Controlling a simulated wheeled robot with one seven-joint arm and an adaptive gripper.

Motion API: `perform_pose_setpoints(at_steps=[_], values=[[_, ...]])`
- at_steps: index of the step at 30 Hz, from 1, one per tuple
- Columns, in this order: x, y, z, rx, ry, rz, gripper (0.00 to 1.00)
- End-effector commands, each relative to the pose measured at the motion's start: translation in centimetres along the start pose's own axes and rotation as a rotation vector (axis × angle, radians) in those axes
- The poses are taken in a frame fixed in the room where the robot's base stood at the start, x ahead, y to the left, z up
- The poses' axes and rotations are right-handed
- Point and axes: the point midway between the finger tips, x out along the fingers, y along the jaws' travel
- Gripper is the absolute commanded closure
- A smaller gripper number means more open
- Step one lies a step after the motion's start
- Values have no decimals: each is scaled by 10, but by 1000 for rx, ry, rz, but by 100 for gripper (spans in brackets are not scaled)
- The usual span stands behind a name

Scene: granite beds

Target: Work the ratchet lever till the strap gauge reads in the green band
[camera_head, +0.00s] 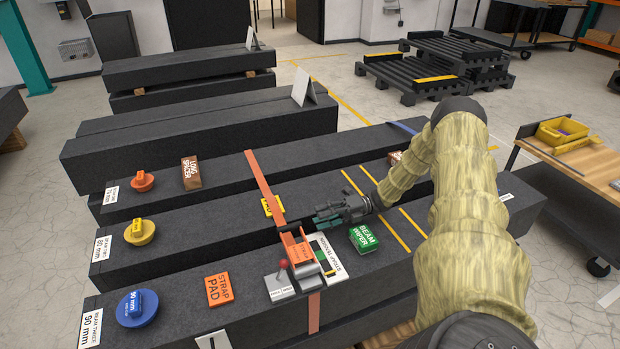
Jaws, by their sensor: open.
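An orange strap (264,188) runs across the dark granite beams and shows again on the front face below. An orange ratchet (297,251) sits on the strap on the nearest beams; its lever's exact angle is hard to tell. A white gauge panel (345,262) lettered STRAP TENSION lies just right of the ratchet, with a green patch partly visible; its reading is too small to make out. My gripper (327,218) is open and empty, just behind and right of the ratchet, pointing left. I cannot tell whether it touches the ratchet.
A small grey box with a red knob (283,264) stands left of the ratchet. A green beam wiper (363,239) lies right of it, an orange strap pad (219,290) left. Blue, yellow and orange round pieces sit at the beams' left ends. A wooden bench (590,160) stands right.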

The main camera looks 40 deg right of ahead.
Motion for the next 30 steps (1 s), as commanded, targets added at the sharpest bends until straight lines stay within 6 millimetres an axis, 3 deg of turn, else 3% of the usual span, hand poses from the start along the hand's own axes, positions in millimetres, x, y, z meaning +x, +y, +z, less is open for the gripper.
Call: perform_pose_setpoints(at_steps=[7, 17, 18, 25, 30], values=[[-26, -2, 1, 3, 0, 2, 57], [-28, -1, 1, 2, 1, 1, 57], [-27, 0, 0, 1, 1, 0, 59], [-19, 15, 1, -7, 9, -14, 100], [-4, 42, -1, -25, 26, -45, 100]])
